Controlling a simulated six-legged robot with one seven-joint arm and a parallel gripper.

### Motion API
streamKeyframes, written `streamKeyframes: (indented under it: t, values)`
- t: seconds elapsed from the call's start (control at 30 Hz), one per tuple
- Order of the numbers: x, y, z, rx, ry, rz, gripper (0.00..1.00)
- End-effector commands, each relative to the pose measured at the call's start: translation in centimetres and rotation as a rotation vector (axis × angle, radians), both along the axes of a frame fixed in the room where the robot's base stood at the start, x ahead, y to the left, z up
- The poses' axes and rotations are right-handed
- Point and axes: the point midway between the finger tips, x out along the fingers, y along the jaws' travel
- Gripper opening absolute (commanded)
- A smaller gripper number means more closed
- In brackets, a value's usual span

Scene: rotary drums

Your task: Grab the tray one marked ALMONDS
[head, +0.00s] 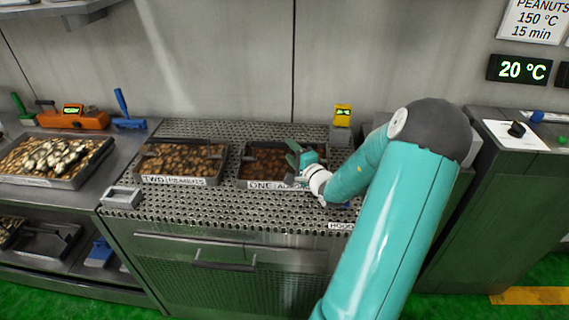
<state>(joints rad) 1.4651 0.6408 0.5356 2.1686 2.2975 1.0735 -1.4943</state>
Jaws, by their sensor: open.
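The tray labelled ONE ALMONDS (251,184) sits on the perforated metal counter and is filled with dark brown nuts. My arm partly covers the right end of its label and its right side. My gripper (295,157) is open over the right part of this tray, and the view does not show whether it touches the rim. A second tray labelled TWO PEANUTS (180,181) stands just to its left, filled with lighter brown nuts.
A yellow device (343,116) stands behind the almond tray. A small grey box (122,197) sits at the counter's left front corner. Another tray (83,175) and an orange device (75,118) are on the left table. A control cabinet (510,170) stands at right.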

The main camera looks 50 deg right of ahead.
Motion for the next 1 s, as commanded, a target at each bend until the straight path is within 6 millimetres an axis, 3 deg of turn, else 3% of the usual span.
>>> streamKeyframes:
  t: [0.2, 0.47, 0.7, 1.0]
  values:
    - [2.8, -0.9, -0.2, 0.002, -0.001, -0.001, 0.47]
    - [3.1, -1.0, -0.2, 0.000, 0.001, -0.001, 0.47]
    - [3.1, -1.0, -0.2, 0.001, 0.001, -0.001, 0.00]
    - [3.1, -1.0, -0.2, 0.001, 0.001, -0.001, 0.00]
